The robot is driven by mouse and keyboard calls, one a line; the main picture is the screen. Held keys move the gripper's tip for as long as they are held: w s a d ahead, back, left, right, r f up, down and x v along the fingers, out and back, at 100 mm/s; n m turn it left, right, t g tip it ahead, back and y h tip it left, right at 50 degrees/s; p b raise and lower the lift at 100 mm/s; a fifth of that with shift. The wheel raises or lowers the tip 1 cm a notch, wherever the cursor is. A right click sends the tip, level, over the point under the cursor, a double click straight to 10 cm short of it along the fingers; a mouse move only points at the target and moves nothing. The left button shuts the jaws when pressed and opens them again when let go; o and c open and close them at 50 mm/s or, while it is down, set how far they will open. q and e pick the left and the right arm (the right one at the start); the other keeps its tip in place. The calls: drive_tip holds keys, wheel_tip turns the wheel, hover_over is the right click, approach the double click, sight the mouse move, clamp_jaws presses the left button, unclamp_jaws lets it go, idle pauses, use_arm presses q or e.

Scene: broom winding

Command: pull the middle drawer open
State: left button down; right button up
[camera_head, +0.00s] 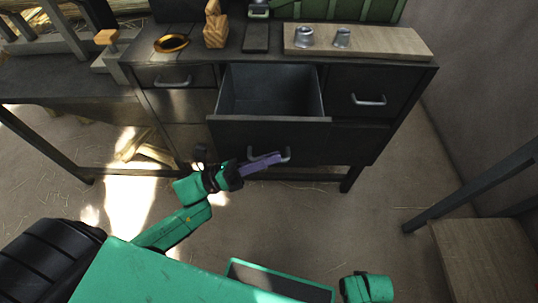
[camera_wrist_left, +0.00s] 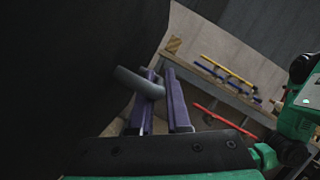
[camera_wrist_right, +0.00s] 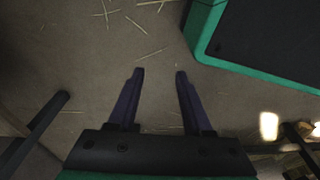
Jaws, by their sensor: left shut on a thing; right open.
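The middle drawer (camera_head: 270,105) of the dark cabinet is pulled out, and its empty inside shows from above. Its handle (camera_head: 287,154) is on the drawer front. My left gripper (camera_head: 274,160) is at this handle, its purple fingers shut on it. In the left wrist view the grey handle (camera_wrist_left: 140,82) passes between the fingers (camera_wrist_left: 160,82), close to the dark drawer front. My right gripper (camera_wrist_right: 160,75) is open and empty above the floor in the right wrist view. Its fingers are hidden in the head view.
The cabinet top (camera_head: 375,62) carries a wooden board (camera_head: 385,42) with two metal cups, a brass ring (camera_head: 172,43) and a wooden block (camera_head: 216,28). A right drawer handle (camera_head: 368,100) and a left one (camera_head: 173,82) flank the middle drawer. Floor is free before the cabinet.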

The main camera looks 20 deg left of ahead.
use_arm(q)
drive_tip(key=c, duration=1.2)
unclamp_jaws()
drive_tip(key=shift+o, duration=0.2)
drive_tip(key=b+v, duration=0.1)
drive_tip(key=v, duration=1.3)
drive_tip(key=shift+s+a, duration=0.15)
drive_tip(key=shift+a, duration=0.15)
use_arm(e)
drive_tip(key=shift+w+a+r, duration=0.2)
drive_tip(key=shift+w+r, duration=0.3)
drive_tip(key=shift+r, duration=0.05)
drive_tip(key=shift+w+a+r, duration=0.15)
drive_tip(key=shift+w+r, duration=0.3)
drive_tip(key=shift+r, duration=0.05)
use_arm(q)
drive_tip(key=shift+f, duration=0.1)
